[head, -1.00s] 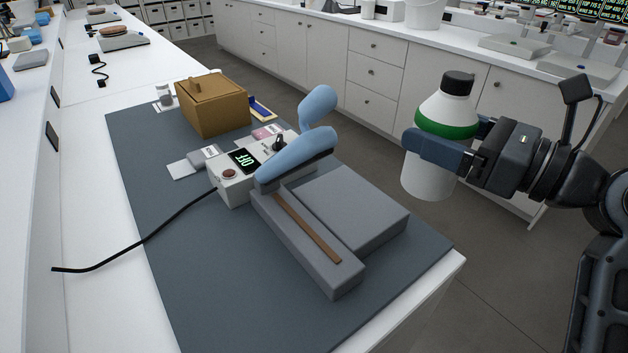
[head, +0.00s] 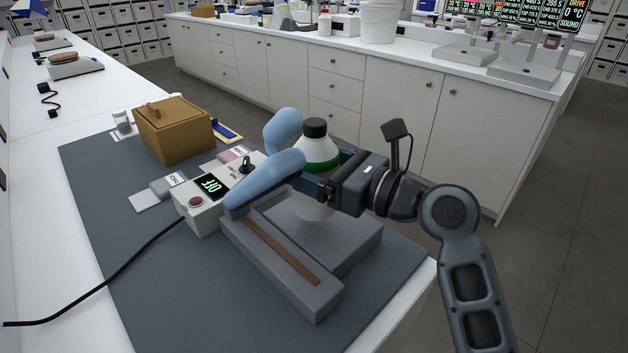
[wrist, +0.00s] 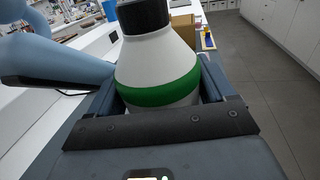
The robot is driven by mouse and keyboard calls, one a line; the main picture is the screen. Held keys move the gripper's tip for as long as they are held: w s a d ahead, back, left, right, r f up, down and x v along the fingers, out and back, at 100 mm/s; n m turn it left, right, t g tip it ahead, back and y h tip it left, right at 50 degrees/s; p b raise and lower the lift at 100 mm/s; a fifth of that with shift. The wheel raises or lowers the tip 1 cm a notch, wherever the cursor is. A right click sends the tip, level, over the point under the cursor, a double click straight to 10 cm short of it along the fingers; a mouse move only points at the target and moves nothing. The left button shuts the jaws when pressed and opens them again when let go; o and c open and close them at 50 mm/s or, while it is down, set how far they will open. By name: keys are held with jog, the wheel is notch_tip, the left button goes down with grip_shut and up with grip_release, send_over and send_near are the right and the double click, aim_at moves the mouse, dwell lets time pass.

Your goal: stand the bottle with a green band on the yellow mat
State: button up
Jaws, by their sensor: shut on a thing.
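The white bottle with a green band and black cap (head: 318,150) is upright in my gripper (head: 322,170), which is shut around it at the band. In the head view the bottle is over the grey block of the bench device, partly hidden by the gripper and a blue curved part; I cannot tell whether its base touches the block. In the wrist view the bottle (wrist: 160,60) stands between both fingers (wrist: 160,95). I see no yellow mat in these frames.
A grey bench device with blue curved parts (head: 265,180) and a control box (head: 203,205) sits on a dark bench mat (head: 130,270). A brown box (head: 175,130) stands behind it. A black cable (head: 100,290) runs left. A long white counter (head: 400,60) stands across the aisle.

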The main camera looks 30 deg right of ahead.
jog(key=shift+f, duration=1.65)
jog(key=shift+f, duration=0.1)
jog(key=o, duration=0.9)
